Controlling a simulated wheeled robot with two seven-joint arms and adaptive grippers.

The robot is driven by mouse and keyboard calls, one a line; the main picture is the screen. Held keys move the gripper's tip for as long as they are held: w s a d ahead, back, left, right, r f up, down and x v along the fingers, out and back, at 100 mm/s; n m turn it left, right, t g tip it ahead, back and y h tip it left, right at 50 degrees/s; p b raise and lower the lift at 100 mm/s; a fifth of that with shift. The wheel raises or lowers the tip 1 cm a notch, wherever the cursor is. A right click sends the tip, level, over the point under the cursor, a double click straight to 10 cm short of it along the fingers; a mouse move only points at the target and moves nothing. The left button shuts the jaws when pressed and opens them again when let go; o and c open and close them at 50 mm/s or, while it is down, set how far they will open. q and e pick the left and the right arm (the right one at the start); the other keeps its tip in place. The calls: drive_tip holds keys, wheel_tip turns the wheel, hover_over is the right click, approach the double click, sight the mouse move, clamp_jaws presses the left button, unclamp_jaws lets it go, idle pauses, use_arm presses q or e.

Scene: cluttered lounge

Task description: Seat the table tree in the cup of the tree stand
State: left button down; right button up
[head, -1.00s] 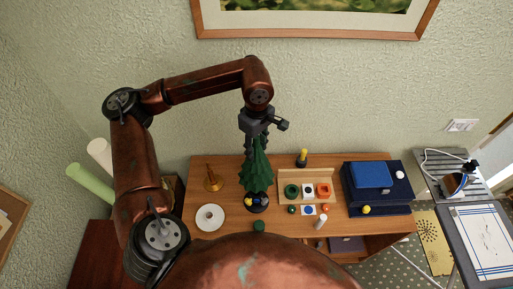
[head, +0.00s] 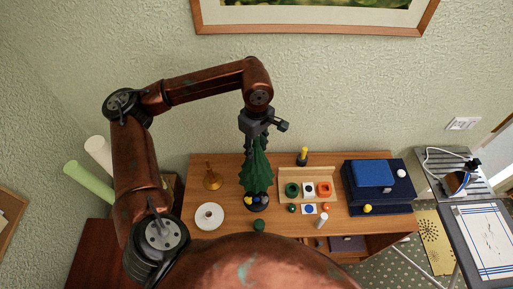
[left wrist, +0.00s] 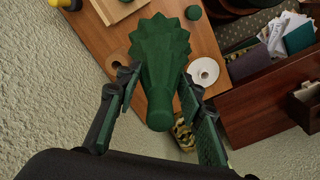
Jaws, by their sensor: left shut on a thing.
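The dark green table tree (head: 256,172) is held upright over the wooden table in the head view. My left gripper (head: 256,133) is at its top, pointing down. In the left wrist view the tree (left wrist: 160,60) is seen from its tip, between the two fingers of my left gripper (left wrist: 160,102). A dark round piece with yellow and blue parts (head: 257,202), probably the tree stand, is directly below the tree in the head view. The tree hides its cup, so I cannot tell whether the trunk is in it. My right gripper is not in view.
A wooden rack (head: 308,174) with coloured shapes and a blue box (head: 375,174) are to the right. A green piece (head: 259,225) lies near the front edge.

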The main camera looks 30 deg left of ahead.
sight(256, 169)
use_arm(q)
drive_tip(key=shift+f+b, duration=0.55)
drive_tip(key=shift+f, duration=0.2)
drive_tip(key=shift+f+b, duration=0.55)
drive_tip(key=shift+f, duration=0.15)
drive_tip(key=shift+f+b, duration=0.4)
drive_tip(key=shift+f, duration=0.1)
drive_tip(key=shift+f+b, duration=0.95)
drive_tip(key=shift+f, duration=0.2)
drive_tip(key=shift+f+b, duration=0.7)
drive_tip(key=shift+f, duration=0.15)
drive_tip(key=shift+r, duration=0.25)
